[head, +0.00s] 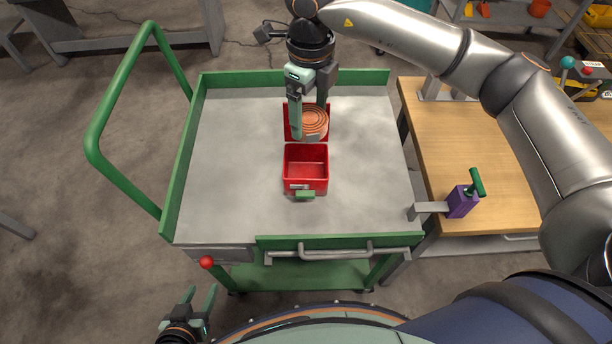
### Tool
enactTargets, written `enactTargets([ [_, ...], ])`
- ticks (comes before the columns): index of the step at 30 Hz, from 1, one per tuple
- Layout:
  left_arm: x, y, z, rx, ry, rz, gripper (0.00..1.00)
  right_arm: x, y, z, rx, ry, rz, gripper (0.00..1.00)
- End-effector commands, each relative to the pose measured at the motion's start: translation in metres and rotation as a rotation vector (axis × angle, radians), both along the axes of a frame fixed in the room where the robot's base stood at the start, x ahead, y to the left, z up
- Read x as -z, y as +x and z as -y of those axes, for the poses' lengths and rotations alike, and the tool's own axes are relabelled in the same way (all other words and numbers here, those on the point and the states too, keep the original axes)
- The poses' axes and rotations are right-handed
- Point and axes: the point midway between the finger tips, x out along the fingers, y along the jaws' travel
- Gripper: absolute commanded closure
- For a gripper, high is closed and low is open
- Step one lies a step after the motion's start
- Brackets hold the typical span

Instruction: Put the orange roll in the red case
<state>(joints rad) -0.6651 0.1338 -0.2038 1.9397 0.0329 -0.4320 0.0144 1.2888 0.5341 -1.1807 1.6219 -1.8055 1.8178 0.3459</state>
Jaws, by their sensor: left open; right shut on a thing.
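The orange roll (315,121), a coiled disc, is between the fingers of my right gripper (310,108), which is shut on it. The gripper reaches down from above and its near finger covers the roll's left side. The red case (306,186) stands open on the cart, its inside looking empty, with a latch on its front. Its red lid (288,122) seems to be raised behind, partly hidden by the roll and gripper. The roll is over the lid area, behind the case's opening. My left gripper (201,300) is open and empty, low at the front left, off the cart.
The grey-topped cart (235,150) has raised green edges and a green handle (97,120) at left. A wooden bench (470,130) stands at right, with a purple clamp-like device (461,202) at its edge. The cart top is clear around the case.

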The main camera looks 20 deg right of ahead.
Motion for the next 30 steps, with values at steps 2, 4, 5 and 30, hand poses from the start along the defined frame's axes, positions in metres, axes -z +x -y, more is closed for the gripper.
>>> enactTargets([
  [2,0.0,0.0,0.0,0.001,0.0,0.001,0.5,-0.001,0.003,-0.002,0.084,-0.001,0.0,0.79],
  [4,0.0,0.0,0.0,0.001,0.0,0.001,0.5,-0.002,0.004,-0.004,0.138,-0.002,0.001,0.79],
  [5,0.0,0.0,0.0,0.001,0.0,0.001,0.5,-0.002,0.005,-0.004,0.156,-0.002,0.001,0.79],
  [30,0.001,0.001,0.0,0.001,0.0,0.001,0.5,0.137,0.006,-0.005,0.199,-0.002,0.0,0.79],
])
